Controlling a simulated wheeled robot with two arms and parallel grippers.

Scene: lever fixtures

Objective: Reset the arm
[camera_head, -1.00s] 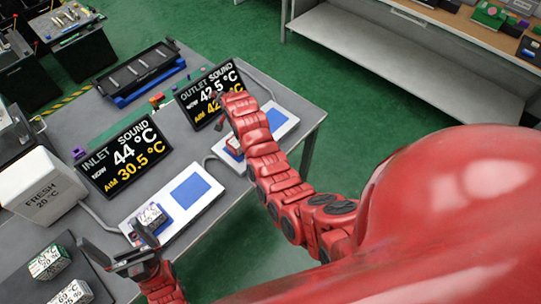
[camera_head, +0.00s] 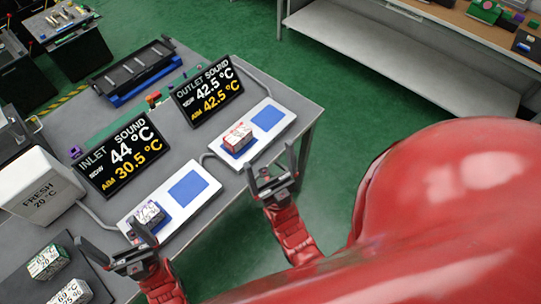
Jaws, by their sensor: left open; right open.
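My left gripper (camera_head: 124,256) is open and empty in front of the inlet plate. My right gripper (camera_head: 271,178) is open and empty just off the near edge of the table, beside the outlet plate. The inlet display (camera_head: 122,154) reads 44 °C with an aim of 30.5 °C. The outlet display (camera_head: 208,92) reads 42.5 °C with an aim of 42.5 °C. A white and red block (camera_head: 238,137) sits on the outlet plate (camera_head: 283,131).
A white FRESH 20 °C box (camera_head: 42,186) stands at the left of the grey table (camera_head: 180,142). Labelled blocks (camera_head: 48,262) lie on a dark tray at the lower left. A blue and black rack (camera_head: 137,72) is at the back.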

